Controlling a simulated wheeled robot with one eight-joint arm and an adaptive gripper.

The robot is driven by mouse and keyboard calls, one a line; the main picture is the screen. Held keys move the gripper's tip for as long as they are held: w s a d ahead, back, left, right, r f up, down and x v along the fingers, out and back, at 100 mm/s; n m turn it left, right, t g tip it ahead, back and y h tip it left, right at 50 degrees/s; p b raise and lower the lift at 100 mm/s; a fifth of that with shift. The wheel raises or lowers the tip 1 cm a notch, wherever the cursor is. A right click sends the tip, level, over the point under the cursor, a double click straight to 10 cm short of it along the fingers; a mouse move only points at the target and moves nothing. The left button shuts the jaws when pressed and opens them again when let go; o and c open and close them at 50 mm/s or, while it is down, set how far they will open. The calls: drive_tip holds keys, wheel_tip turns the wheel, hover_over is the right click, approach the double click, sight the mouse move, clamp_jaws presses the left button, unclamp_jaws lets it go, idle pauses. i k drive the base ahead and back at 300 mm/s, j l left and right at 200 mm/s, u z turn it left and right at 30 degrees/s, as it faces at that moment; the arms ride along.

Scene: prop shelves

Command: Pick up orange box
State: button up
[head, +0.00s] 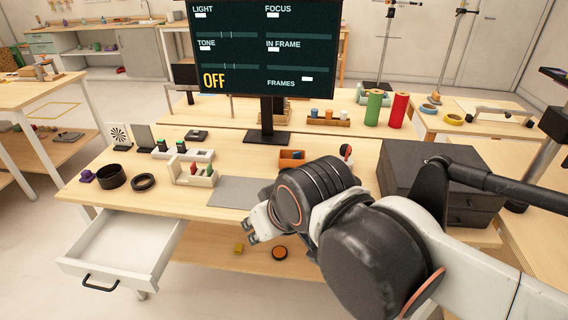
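A small orange box (291,155) sits on the wooden table behind my wrist, just right of the monitor's stand. Its lower part seems partly covered by my arm. My gripper (249,230) is at the table's front edge, nearer to me than the box and to its left, and apart from it. Its fingers are small and partly hidden by the wrist, so I cannot tell whether they are open or shut.
A monitor (262,50) stands behind the box. A dark drawer cabinet (440,175) is to the right. A white rack (195,175), a grey mat (232,192) and black rings (143,182) lie left. An open white drawer (122,250) juts out at front left.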

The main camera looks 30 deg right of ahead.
sight(285, 156)
drive_tip(key=z, duration=1)
